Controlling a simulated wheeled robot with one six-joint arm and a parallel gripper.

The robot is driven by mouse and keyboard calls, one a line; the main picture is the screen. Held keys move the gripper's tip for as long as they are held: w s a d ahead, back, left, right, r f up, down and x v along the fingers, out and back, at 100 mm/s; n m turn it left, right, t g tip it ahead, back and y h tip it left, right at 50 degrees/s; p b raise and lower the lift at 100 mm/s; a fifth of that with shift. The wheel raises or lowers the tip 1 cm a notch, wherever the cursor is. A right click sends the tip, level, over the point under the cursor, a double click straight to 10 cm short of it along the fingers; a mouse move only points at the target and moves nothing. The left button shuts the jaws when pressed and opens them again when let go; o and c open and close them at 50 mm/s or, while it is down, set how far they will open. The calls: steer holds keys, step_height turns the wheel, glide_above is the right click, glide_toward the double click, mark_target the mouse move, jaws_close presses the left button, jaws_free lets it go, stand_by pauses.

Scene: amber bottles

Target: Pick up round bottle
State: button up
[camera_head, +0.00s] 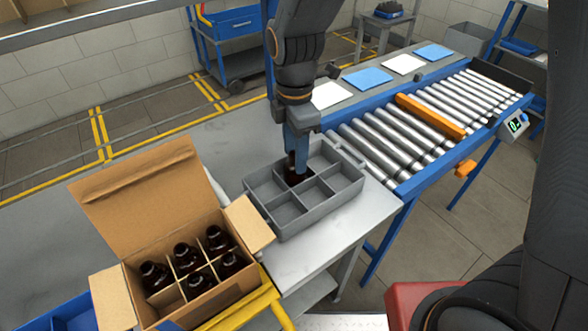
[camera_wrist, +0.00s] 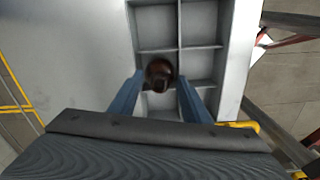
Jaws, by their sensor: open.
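A dark amber round bottle (camera_wrist: 160,74) stands in a compartment of the grey divided tote (camera_wrist: 158,49) in the wrist view. My gripper (camera_wrist: 159,84) is open, with one blue finger on each side of the bottle; I cannot tell whether they touch it. In the head view, my gripper (camera_head: 297,163) points down into the tote (camera_head: 290,233), and the bottle (camera_head: 294,179) shows only in part below the fingers. Several more dark bottles (camera_head: 187,257) stand in a divided cardboard box (camera_head: 222,300) at the lower left.
The box's tall flap (camera_head: 143,195) stands up left of the tote. The grey table (camera_head: 225,150) is clear behind the tote. A roller conveyor (camera_head: 405,125) with an orange bar (camera_head: 430,115) lies to the right, with blue and white squares (camera_head: 367,77) along its far side.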

jaws_close()
steer(key=shift+r, duration=0.1)
stand_by(0.3)
